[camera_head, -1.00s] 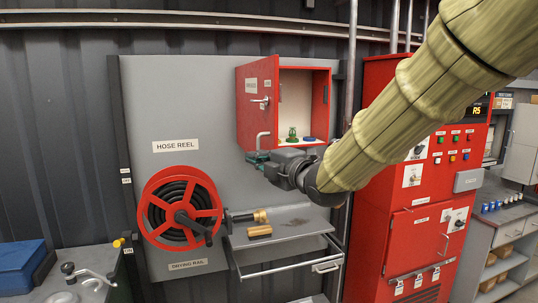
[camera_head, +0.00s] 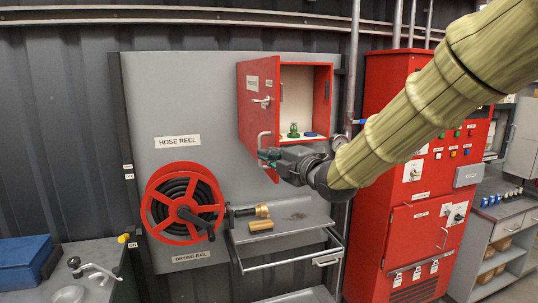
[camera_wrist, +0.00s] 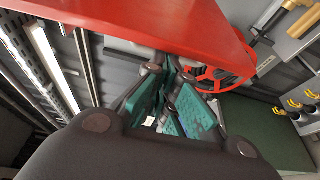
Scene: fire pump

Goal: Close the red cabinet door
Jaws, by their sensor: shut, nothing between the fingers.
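The small red wall cabinet (camera_head: 321,99) stands open. Its door (camera_head: 256,88) is hinged at the cabinet's left side and swings outward, with a metal handle and a bent metal bar on its face. A green item (camera_head: 293,130) and a blue item (camera_head: 311,134) sit inside on the cabinet floor. My gripper (camera_head: 264,156) is at the door's lower edge, with teal fingers closed and nothing held. In the wrist view, the fingers (camera_wrist: 178,105) are close below a broad red panel (camera_wrist: 150,22), which looks like the door. I cannot tell whether they touch it.
A red hose reel (camera_head: 184,204) is mounted at the left on the grey panel. A grey shelf (camera_head: 300,221) with brass fittings (camera_head: 260,225) and a rail lies below the cabinet. A tall red control cabinet (camera_head: 410,225) stands to the right, behind my arm.

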